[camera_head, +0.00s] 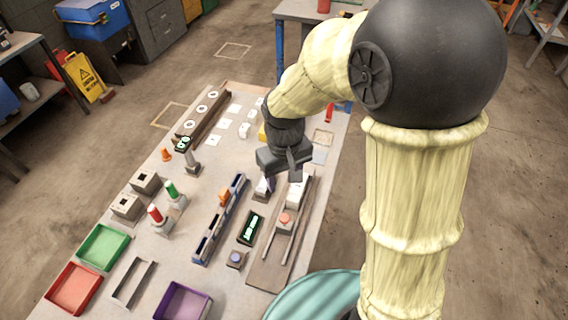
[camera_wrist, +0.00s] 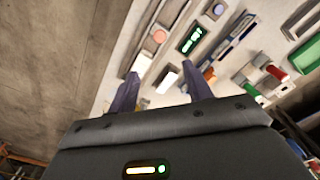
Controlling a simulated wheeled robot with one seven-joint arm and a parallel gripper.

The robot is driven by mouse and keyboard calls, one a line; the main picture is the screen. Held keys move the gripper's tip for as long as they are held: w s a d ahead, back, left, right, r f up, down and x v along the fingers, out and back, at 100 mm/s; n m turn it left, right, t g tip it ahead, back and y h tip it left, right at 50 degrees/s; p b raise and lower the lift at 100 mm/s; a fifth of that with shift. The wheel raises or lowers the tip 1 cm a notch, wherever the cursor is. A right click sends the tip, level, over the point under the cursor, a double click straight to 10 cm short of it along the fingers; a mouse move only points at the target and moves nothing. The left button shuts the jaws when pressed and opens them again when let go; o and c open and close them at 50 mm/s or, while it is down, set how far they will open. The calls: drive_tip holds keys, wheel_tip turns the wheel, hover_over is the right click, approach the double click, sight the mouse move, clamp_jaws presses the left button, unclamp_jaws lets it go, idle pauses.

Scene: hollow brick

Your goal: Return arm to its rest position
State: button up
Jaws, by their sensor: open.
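My arm reaches out over the work table (camera_head: 185,245) from the right, bent downward at the wrist. My gripper (camera_head: 281,180) hangs above the table's right half, near a wooden board with rails (camera_head: 262,268). The wrist view shows its two dark purple fingers (camera_wrist: 160,71) spread apart, with nothing held between them. White blocks lie below the fingers; one white block (camera_head: 297,190) stands beside the gripper at the board's far end. The gripper and forearm hide part of the table beneath them.
Green (camera_head: 104,232), red (camera_head: 52,303) and purple (camera_head: 158,311) trays line the near left. Open floor lies right of the table.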

drive_tip(key=s+d+m+t, duration=0.1)
drive_tip(key=s+d+m, duration=0.1)
drive_tip(key=d, duration=0.5)
drive_tip(key=s+d+m+t, duration=0.1)
drive_tip(key=s+d+m, duration=0.1)
drive_tip(key=d, duration=0.5)
drive_tip(key=shift+s+m+t, duration=0.25)
drive_tip(key=shift+m+t, duration=0.05)
drive_tip(key=shift+m, duration=0.2)
